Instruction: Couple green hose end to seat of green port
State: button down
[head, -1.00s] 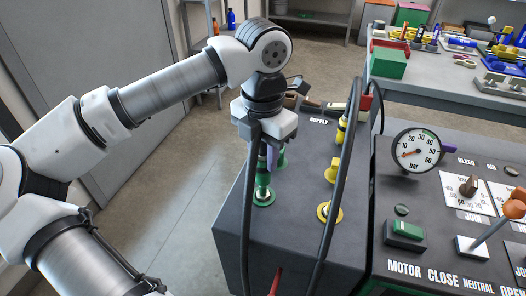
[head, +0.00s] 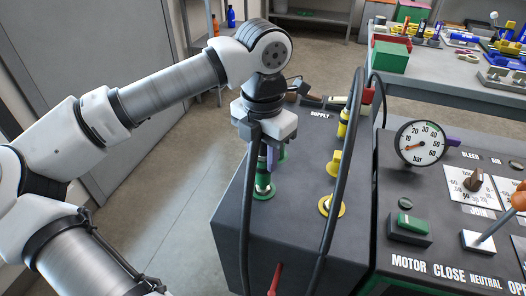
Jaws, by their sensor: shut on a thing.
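My gripper (head: 268,156) points down over the dark cart top and is shut on the green hose end (head: 263,178). The hose end is upright, with a pale band, directly over the green port (head: 264,193) at the left of the cart. The hose end and port line up closely. I cannot tell from this angle whether the end is fully down on the seat. The black hose (head: 247,215) runs from beside my gripper down the cart's front. The gripper body hides the upper part of the hose end.
Another green fitting (head: 282,153) stands just behind. Yellow fittings (head: 333,165) and a yellow port (head: 331,206) stand to the right, with a second black hose (head: 338,190) looping in front. The control panel with a pressure gauge (head: 421,143) is at right. A red handle (head: 275,280) is at the front.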

jog(key=shift+f+b, duration=0.8)
jog(key=shift+f, duration=0.15)
jog(key=c, duration=0.9)
grip_release()
jog(key=shift+c, duration=0.2)
jog(key=shift+r, duration=0.1)
notch_tip(320, 180, up, 14)
jog(key=shift+f+p, duration=0.1)
jog(key=shift+p, duration=0.25)
